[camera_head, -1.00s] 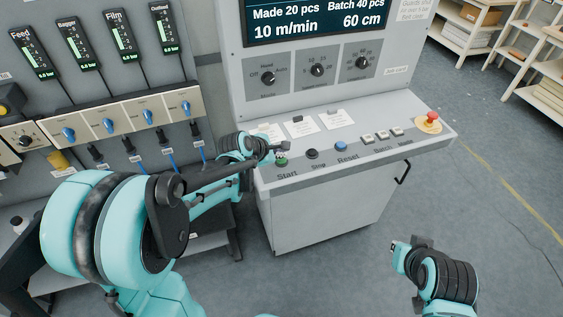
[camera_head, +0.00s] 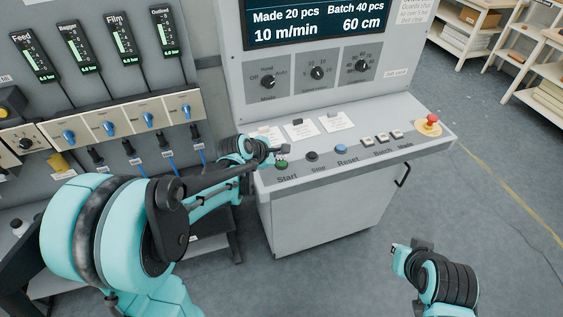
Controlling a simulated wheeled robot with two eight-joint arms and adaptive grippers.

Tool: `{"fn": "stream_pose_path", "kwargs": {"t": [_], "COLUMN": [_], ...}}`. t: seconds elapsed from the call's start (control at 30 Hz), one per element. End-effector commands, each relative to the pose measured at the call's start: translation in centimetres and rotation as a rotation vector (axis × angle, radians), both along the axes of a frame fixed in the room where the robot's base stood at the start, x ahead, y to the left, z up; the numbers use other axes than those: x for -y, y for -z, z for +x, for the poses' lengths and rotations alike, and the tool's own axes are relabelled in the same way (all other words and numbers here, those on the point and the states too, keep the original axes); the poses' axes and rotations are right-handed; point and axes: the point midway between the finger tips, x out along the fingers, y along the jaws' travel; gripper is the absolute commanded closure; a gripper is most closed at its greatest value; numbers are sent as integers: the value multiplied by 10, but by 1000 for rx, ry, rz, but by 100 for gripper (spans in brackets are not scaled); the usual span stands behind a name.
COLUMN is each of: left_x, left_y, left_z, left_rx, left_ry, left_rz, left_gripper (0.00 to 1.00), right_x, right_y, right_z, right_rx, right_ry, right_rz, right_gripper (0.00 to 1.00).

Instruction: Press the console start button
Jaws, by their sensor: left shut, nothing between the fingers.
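The green start button (camera_head: 281,165) sits at the left end of the console's sloped panel (camera_head: 370,155), above the printed word "Start". My left gripper (camera_head: 284,150) is shut and empty. Its tip is at the start button, just above or on its far side, and covers part of it. I cannot tell whether the tip touches the button. My right arm (camera_head: 440,272) is low at the bottom right, well away from the console; its gripper's fingers cannot be made out clearly.
Paper cards (camera_head: 336,121) lie behind. A valve panel (camera_head: 110,118) stands left.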

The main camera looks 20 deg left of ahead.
Motion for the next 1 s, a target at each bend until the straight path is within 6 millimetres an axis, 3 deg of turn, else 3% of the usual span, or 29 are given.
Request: {"fn": "stream_pose_path", "kwargs": {"t": [1.0], "left_x": [0], "left_y": [10], "left_z": [0], "left_rx": [0], "left_ry": [0], "left_rz": [0], "left_gripper": [100], "right_x": [0], "right_y": [8], "right_z": [0], "right_rx": [0], "right_ry": [0], "right_rz": [0], "right_gripper": [100]}}
